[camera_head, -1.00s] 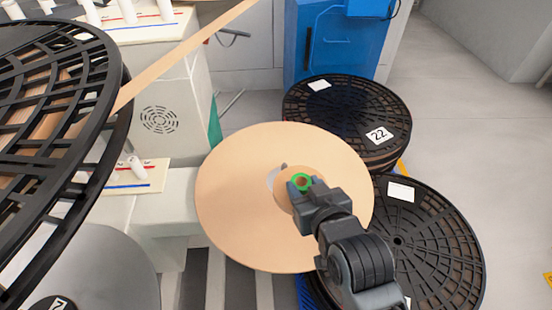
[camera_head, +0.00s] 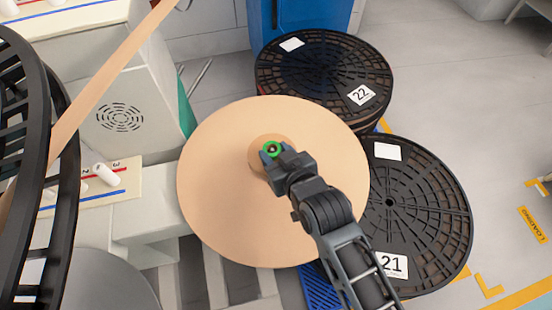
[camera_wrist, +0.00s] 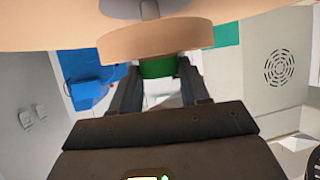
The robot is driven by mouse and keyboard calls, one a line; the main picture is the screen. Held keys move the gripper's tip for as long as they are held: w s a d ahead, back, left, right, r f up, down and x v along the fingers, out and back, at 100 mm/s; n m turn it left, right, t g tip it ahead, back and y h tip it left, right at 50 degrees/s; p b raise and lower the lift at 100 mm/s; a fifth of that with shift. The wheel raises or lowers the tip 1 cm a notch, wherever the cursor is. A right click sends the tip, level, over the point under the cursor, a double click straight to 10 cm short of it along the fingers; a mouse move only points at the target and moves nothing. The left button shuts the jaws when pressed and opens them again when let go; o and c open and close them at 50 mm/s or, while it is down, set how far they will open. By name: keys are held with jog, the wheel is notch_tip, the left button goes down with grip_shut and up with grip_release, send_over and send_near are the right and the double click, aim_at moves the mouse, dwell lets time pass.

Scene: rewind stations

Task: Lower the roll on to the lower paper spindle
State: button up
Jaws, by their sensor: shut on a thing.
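My gripper (camera_head: 271,155) is shut on the green core (camera_head: 273,149) of a small tan roll (camera_head: 257,145). In the wrist view the fingers (camera_wrist: 158,80) are on both sides of the green core (camera_wrist: 158,68), and the tan roll (camera_wrist: 150,40) lies beyond it. A large tan disc (camera_head: 225,205) is behind the roll, which stands in front of its middle. In the wrist view a grey spindle pin (camera_wrist: 150,8) with a dark hub stands out from the large disc (camera_wrist: 50,25) towards the roll. I cannot tell whether the pin is inside the core.
Black reels numbered 22 (camera_head: 322,75) and 21 (camera_head: 415,210) lie at the right. A large black reel (camera_head: 35,130) fills the left edge. A tan paper strip (camera_head: 115,80) crosses in front of the pale machine (camera_head: 125,120).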

jog(key=shift+f, duration=1.5)
jog(key=shift+f, duration=0.15)
jog(key=o, duration=1.2)
jog(key=shift+c, duration=0.2)
jog(key=shift+s+d+r, duration=0.1)
jog(key=shift+s+r, duration=0.05)
jog(key=shift+r, duration=0.05)
jog(key=v, duration=1.1)
jog(key=shift+s+d, duration=0.15)
jog(key=shift+s, duration=0.15)
jog(key=shift+r, duration=0.15)
